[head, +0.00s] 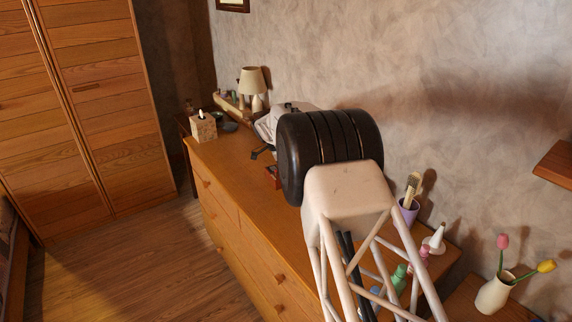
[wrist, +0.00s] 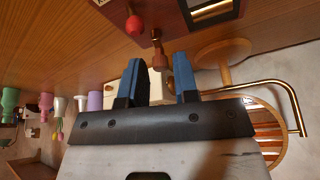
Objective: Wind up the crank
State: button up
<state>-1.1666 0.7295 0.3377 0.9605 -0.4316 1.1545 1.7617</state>
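A copper-brown peg with a rounded end (wrist: 158,50), which looks like the crank handle, stands at the box's near side. My gripper (wrist: 161,70) is open, its two blue fingers apart. The peg shows in line with the gap between the fingertips; I cannot tell whether it is between them or beyond them. In the head view, a small part of the reddish box (head: 272,176) shows on the dresser, below my gripper (head: 262,152); my arm hides much of the area.
A curved brass rod (wrist: 292,100) and a round wooden piece (wrist: 222,52) are at right. On the dresser (head: 225,160) are a tissue box (head: 202,127) and a lamp (head: 252,82); the right end holds a brush cup (head: 409,211) and bottles.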

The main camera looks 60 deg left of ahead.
jog(key=shift+o, duration=1)
jog(key=shift+r, duration=0.1)
jog(key=v, duration=0.7)
jog(key=shift+r, duration=0.3)
jog(key=shift+s, duration=0.1)
jog(key=shift+n, duration=0.3)
jog(key=w+n+g, duration=0.1)
jog(key=n, duration=0.6)
jog(key=w+n+g+y, duration=0.1)
jog(key=n, duration=0.6)
jog(key=w+d+n+g, duration=0.1)
jog(key=n+g, duration=0.1)
jog(key=n, duration=0.5)
jog(key=shift+w+d+r+y, duration=0.15)
jog(key=shift+w+r+y, duration=0.1)
jog(key=shift+y, duration=0.15)
